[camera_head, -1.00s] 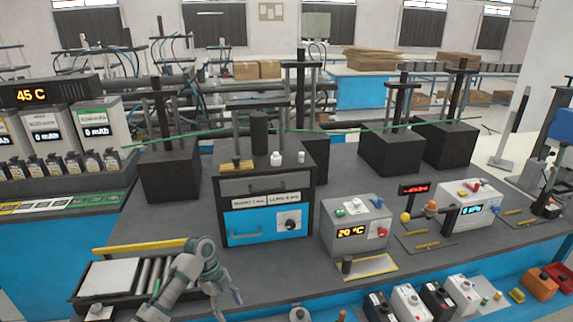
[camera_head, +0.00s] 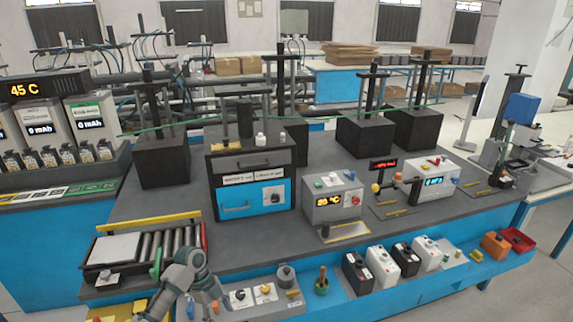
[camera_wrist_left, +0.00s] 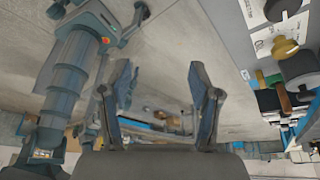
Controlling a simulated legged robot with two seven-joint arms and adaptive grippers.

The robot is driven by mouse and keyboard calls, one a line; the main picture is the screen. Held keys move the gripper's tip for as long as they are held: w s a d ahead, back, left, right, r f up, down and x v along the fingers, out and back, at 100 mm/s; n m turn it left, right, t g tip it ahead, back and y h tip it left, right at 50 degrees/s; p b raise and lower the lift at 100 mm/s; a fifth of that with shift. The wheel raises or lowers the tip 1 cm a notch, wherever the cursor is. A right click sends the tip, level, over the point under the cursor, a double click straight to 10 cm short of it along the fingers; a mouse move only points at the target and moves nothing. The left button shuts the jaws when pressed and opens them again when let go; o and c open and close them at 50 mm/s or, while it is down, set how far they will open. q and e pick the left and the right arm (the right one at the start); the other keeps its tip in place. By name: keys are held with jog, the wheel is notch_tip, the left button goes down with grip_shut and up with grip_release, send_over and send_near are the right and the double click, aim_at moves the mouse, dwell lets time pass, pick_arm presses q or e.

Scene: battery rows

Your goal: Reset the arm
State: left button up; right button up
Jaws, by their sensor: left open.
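My left arm (camera_head: 183,280) comes in at the bottom left of the head view, in front of the workbench and just below the roller tray (camera_head: 150,250). In the left wrist view my left gripper (camera_wrist_left: 161,85) has its two fingers spread wide apart. Nothing is between them; only pale floor and distant blurred equipment show beyond. In the head view its fingers are low in the picture and hard to make out. My right gripper is not seen in the head view.
A drawer unit with a blue front (camera_head: 254,200) and a grey temperature box (camera_head: 332,203) stand on the dark bench. Several battery boxes (camera_head: 381,264) sit on the blue front ledge. The wrist view has bench objects (camera_wrist_left: 285,60) close at right and open floor (camera_wrist_left: 160,45) ahead.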

pick_arm(q)
jog(key=s+d+f+n+t, duration=0.1)
jog(key=s+d+f+n, duration=0.3)
jog(key=s+f, duration=0.45)
jog(key=s+d+f+n+t, duration=0.1)
jog(key=s+d+f+n, duration=0.25)
jog(key=s+f, duration=0.5)
jog(key=s+a+f+n+t+y, duration=0.15)
jog(key=s+a+n, duration=0.25)
jog(key=s+n, duration=0.45)
jog(key=s+a+n+t+y, duration=0.2)
jog(key=s+a+n, duration=0.3)
jog(key=s, duration=0.6)
jog(key=s+f+g+p, duration=0.1)
jog(key=s+f+p, duration=0.2)
jog(key=f, duration=2.2)
jog(key=shift+s+f, duration=0.4)
jog(key=shift+s, duration=0.05)
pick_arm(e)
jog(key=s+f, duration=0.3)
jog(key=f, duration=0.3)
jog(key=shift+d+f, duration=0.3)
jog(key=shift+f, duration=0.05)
pick_arm(q)
jog(key=shift+g, duration=0.25)
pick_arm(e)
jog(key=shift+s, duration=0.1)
